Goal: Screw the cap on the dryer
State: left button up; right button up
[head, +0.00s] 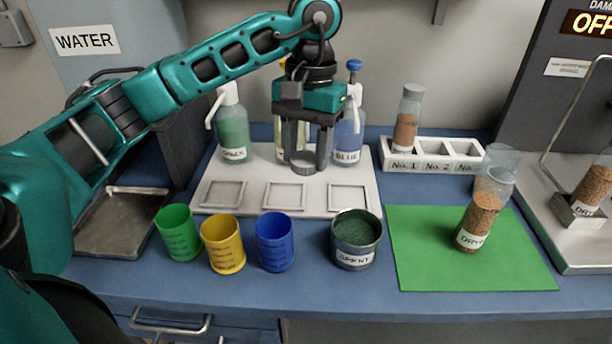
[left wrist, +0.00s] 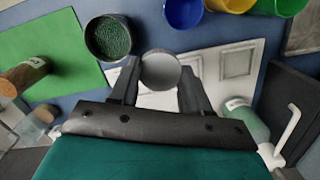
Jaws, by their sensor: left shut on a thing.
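My left gripper (head: 305,160) is shut on a round grey cap (head: 304,166). It holds the cap above the white tray, behind the colored cups. The cap also shows between the fingertips in the left wrist view (left wrist: 160,70). The dryer (head: 480,220), a clear tube of brown grains with a "DRY" label, stands on the green mat (head: 420,275), far to the right of the gripper. It also shows in the left wrist view (left wrist: 24,76). No cap shows on its top. My right gripper is not in view.
Green (head: 179,235), yellow (head: 224,247) and blue (head: 275,243) cups and a pot of dark green grains (head: 356,250) stand in front. A tube rack (head: 465,162) is behind the mat. A clear vessel (head: 496,158) stands close behind the dryer. The mat's left part is clear.

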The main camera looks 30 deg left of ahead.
pick_arm(q)
jog(key=shift+r, duration=1)
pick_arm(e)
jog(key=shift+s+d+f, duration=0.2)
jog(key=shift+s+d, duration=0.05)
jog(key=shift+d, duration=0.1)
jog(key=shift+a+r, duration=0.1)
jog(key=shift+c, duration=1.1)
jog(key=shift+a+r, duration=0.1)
